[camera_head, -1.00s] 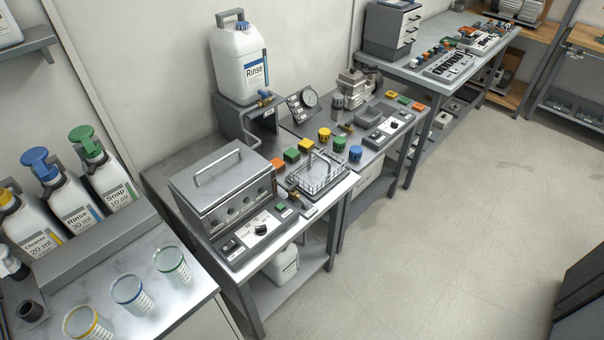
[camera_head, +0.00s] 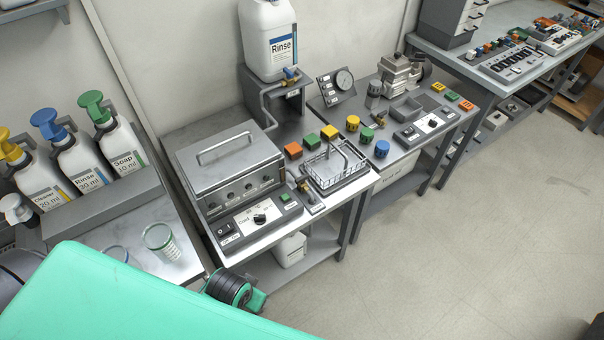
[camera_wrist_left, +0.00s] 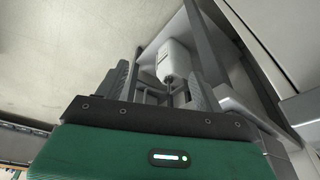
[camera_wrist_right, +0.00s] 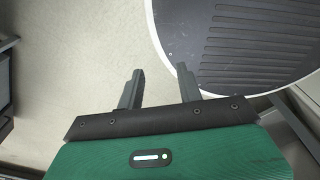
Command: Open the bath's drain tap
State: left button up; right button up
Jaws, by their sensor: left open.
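The bath (camera_head: 230,160) is a grey metal box with a closed, handled lid, on the middle bench in the head view. A small brass tap (camera_head: 304,185) is at its right front corner, beside a small labelled plate (camera_head: 316,207); its handle position is too small to tell. My left arm's green link fills the lower left of the head view. My left gripper (camera_wrist_left: 158,82) is open and empty in the left wrist view, facing a white canister (camera_wrist_left: 172,60) under the bench. My right gripper (camera_wrist_right: 160,78) is open and empty over the floor.
A control panel (camera_head: 258,217) fronts the bath. A wire basket (camera_head: 338,168) and several coloured blocks and caps stand to its right. A Rinse jug (camera_head: 270,40) with its own tap (camera_head: 291,74) stands behind. The floor (camera_head: 470,250) at right is clear.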

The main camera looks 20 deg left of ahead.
pick_arm(q)
jog(key=w+d+r+m+h, duration=0.1)
jog(key=w+d+r+m, duration=0.15)
jog(key=r, duration=0.95)
jog(key=w+d+m+h, duration=0.2)
jog(key=w+d+m, duration=0.6)
jog(key=w, duration=0.1)
jog(key=m+g+y, duration=0.3)
jog(key=m, duration=1)
send_near(302, 177)
notch_tip(302, 177, down, 7)
jog(key=p, duration=0.4)
jog(key=shift+w+d+r, duration=0.1)
jog(key=shift+d+r, duration=0.05)
jog(key=shift+f, duration=0.85)
pick_arm(e)
jog(key=r, duration=0.4)
jog(key=shift+w+d+r, duration=0.1)
jog(key=shift+w+d, duration=0.25)
jog(key=shift+w, duration=0.05)
